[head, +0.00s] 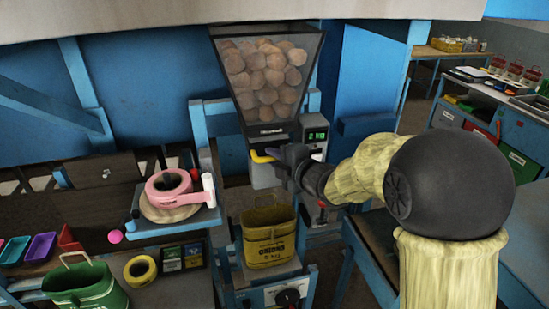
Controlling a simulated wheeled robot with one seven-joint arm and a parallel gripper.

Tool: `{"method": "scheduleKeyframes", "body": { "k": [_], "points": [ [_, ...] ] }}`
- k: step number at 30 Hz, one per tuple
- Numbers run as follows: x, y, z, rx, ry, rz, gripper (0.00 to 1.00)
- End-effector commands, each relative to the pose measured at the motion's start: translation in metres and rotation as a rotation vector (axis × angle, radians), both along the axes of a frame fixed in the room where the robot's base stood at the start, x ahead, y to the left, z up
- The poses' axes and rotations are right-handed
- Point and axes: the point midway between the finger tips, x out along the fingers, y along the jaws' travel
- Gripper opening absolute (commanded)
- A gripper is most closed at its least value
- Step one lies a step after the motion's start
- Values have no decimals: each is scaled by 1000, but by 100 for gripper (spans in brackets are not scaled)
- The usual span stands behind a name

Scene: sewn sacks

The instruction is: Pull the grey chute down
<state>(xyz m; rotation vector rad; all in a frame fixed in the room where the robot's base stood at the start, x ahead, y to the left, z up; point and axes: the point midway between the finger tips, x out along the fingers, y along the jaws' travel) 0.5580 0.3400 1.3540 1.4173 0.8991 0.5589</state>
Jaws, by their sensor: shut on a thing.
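The grey see-through hopper (266,75), full of round brown lumps, hangs in the blue frame and narrows to a dark band at its foot. Below it is a pale grey chute part (262,177) with a yellow handle (262,156) at its top. My gripper (281,161) comes in from the right at the handle's right end and is shut on it. The fingers hide that end of the handle and part of the grey unit behind. How the handle joins the chute cannot be made out.
A yellow sack (268,237) stands open below the chute. A scale display (316,134) is close behind my gripper. A green sack (85,285) stands lower left.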

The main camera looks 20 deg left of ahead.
Motion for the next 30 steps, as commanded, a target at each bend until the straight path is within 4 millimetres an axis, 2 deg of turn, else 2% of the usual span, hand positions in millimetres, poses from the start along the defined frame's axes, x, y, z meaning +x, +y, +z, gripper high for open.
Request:
{"method": "scheduleKeyframes", "body": {
  "k": [11,30],
  "points": [
    [-1,0,-29,0,1,2,0],
    [-1,1,-124,0,1,2,0]
  ]
}}
